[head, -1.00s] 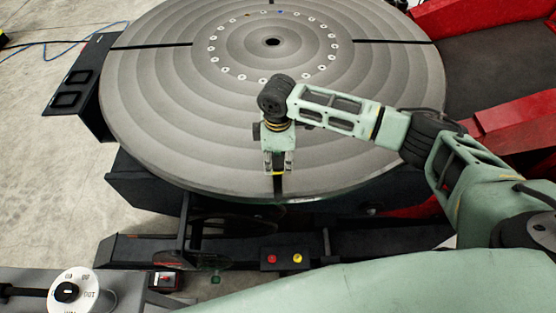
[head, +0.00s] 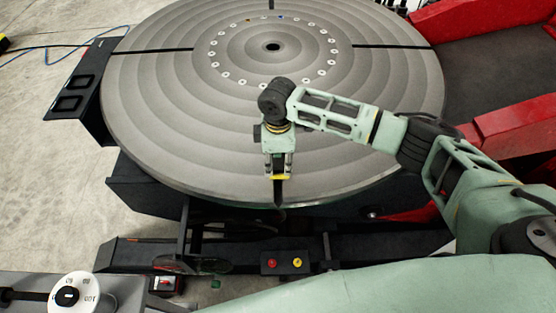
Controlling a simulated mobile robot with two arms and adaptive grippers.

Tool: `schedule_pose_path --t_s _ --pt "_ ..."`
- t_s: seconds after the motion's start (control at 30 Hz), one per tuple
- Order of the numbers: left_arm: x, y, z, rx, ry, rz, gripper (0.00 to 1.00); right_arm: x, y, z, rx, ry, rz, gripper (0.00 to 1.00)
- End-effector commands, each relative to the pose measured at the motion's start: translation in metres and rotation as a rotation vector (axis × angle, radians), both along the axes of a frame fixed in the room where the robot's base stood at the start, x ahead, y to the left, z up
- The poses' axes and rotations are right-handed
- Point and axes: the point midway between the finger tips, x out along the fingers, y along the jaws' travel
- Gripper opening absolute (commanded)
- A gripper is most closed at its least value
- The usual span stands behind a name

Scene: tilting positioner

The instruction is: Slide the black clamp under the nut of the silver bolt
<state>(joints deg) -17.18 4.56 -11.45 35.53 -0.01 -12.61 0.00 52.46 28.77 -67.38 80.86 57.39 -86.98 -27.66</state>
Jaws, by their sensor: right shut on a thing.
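My right gripper (head: 277,176) points down near the front rim of the round grey turntable (head: 150,120). It is shut on a small dark piece with a yellow mark, seen between and below the fingertips; this looks like the black clamp (head: 279,193). The piece lies over the line of the dark front slot, near the rim, and the two are hard to tell apart. I cannot tell whether it touches the table. I cannot make out the silver bolt or its nut. My left gripper is not in view.
The turntable has a centre hole (head: 272,47), a ring of small bolt heads and dark radial slots. Red frame parts (head: 515,130) stand at the right. A black beam (head: 370,237) with red and yellow buttons runs below the rim. The table's left side is clear.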

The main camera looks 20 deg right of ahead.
Motion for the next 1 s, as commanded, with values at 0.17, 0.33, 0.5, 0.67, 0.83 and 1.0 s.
schedule_pose_path --t_s 0.17,0.33,0.5,0.67,0.83,1.0 --pt "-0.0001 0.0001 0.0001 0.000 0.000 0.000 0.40 0.0011 0.0006 0.0012 0.002 -0.004 0.000 0.00" --pt "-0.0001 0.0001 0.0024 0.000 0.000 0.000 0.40 0.0008 0.0008 0.0003 0.002 -0.003 0.000 0.00" --pt "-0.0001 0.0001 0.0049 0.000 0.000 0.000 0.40 0.0007 0.0010 -0.0020 0.002 -0.003 -0.001 0.00" --pt "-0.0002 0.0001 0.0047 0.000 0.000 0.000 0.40 0.0011 0.0008 -0.0030 0.002 -0.004 0.000 0.00" --pt "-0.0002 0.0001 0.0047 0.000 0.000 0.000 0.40 0.0011 0.0007 -0.0030 0.002 -0.004 0.000 0.42" --pt "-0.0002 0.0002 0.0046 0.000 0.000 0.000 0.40 0.0006 0.0006 -0.0035 0.001 -0.002 0.000 0.56"
